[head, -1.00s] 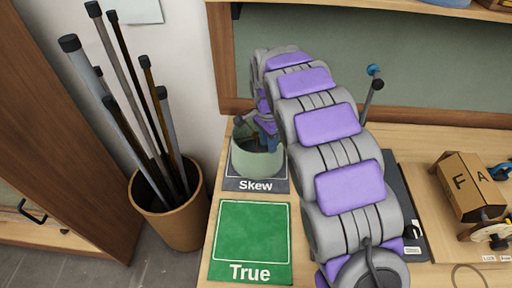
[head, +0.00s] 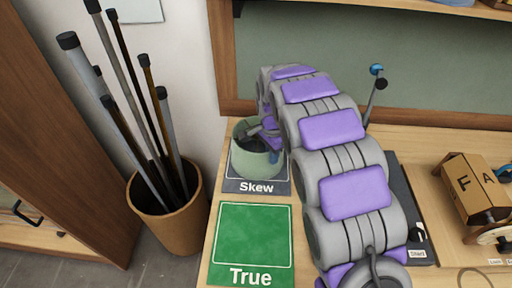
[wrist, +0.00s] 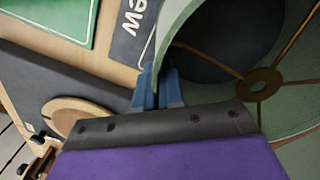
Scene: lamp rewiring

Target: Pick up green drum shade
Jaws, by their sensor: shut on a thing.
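The green drum shade (head: 256,160) stands on the dark Skew mat (head: 240,186) in the head view. My gripper is mostly hidden behind my arm there. In the wrist view, my gripper (wrist: 158,80) has its blue fingers shut on the wall of the shade (wrist: 176,22), one on each side of the rim. The shade's inside shows a round hub (wrist: 258,84) with thin brass spokes. I cannot tell whether the shade is lifted off the mat.
The green True mat (head: 252,236) lies empty in front of the Skew mat. A bin (head: 176,222) with several rods stands on the floor at left. A box marked F and A (head: 474,186) is at right. A lever with a blue knob (head: 376,70) stands behind my arm.

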